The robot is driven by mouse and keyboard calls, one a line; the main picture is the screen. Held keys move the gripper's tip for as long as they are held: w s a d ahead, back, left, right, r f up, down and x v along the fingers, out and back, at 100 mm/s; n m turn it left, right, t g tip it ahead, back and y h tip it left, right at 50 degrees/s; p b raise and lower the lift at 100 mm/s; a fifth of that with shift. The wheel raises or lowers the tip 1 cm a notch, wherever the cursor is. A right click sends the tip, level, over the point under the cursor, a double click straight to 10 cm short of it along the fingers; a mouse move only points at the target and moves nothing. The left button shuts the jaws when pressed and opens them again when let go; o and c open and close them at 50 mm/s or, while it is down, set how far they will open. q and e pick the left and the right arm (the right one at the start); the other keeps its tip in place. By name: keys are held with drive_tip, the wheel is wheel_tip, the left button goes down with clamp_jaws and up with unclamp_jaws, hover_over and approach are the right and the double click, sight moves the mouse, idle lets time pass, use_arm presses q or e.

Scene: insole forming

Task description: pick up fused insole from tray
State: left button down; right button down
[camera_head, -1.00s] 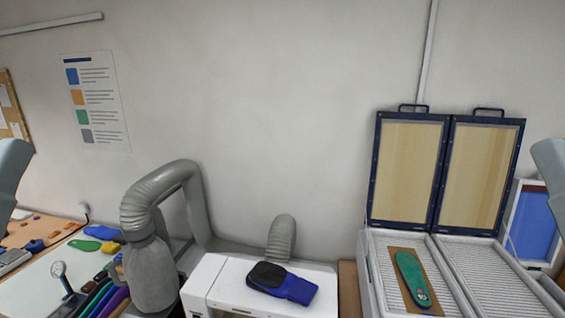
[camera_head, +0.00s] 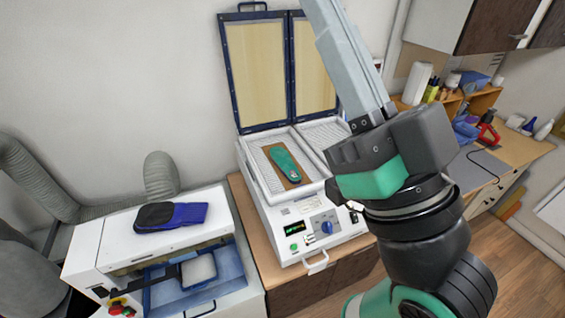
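The fused insole (camera_head: 283,163) is green with a small marked patch at its lower end. It lies on a brown board (camera_head: 295,177) in the left tray (camera_head: 262,178) of a white machine with its lid raised. My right arm is in front of the machine's right side and hides part of the right tray (camera_head: 323,134). The fingers of my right gripper do not show. My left gripper is not in view.
The raised two-panel lid (camera_head: 257,75) stands behind the trays. A white machine (camera_head: 100,250) with a dark and blue item (camera_head: 172,216) on top stands at the left. A wooden workbench (camera_head: 535,150) with tools is at the right. Wall space above the left machine is clear.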

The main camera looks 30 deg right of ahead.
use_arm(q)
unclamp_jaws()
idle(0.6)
